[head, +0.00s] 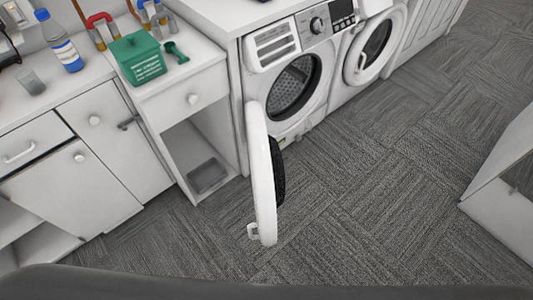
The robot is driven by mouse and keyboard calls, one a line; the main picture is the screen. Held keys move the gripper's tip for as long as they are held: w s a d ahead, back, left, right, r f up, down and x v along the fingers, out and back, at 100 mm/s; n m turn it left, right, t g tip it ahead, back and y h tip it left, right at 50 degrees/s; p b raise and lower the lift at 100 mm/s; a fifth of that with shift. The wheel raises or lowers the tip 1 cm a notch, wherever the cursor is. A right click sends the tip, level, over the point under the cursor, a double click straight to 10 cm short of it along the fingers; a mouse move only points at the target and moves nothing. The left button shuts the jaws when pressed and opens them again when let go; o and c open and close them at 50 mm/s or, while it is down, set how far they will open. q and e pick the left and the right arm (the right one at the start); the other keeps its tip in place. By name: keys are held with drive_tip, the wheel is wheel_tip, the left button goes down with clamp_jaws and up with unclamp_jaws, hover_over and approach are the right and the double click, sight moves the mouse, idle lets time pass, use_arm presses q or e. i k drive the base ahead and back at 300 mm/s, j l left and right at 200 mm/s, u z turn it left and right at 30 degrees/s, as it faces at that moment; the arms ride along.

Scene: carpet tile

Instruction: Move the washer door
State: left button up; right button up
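The washer (255,112) is a white front-loading machine under a white counter, with a round dark drum opening (294,86) in its front. Its white round door (261,180) stands wide open, seen nearly edge-on, swung out over the carpet toward me. The door's dark inner bulge (278,170) faces right, and a small white handle or latch (253,231) is near its lower end. Neither of my grippers is in view, and nothing touches the door.
A second front-loader with a round door (376,47) stands to the right. White cabinets (115,145) are at left, with a green box (138,58) and a bottle (62,45) on top. A white unit (505,190) is at the right edge. The carpet (370,190) between is clear.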

sight(266, 162)
drive_tip(key=j+z, duration=0.4)
drive_tip(key=j, duration=0.7)
drive_tip(key=i+j+z, duration=0.15)
drive_tip(key=j, duration=0.2)
drive_tip(key=k+j, duration=0.35)
drive_tip(key=j, duration=0.2)
drive_tip(key=k+j, duration=0.4)
drive_tip(key=j, duration=0.15)
drive_tip(key=k+j+z, duration=0.1)
drive_tip(key=k+j, duration=0.25)
drive_tip(key=j, duration=0.2)
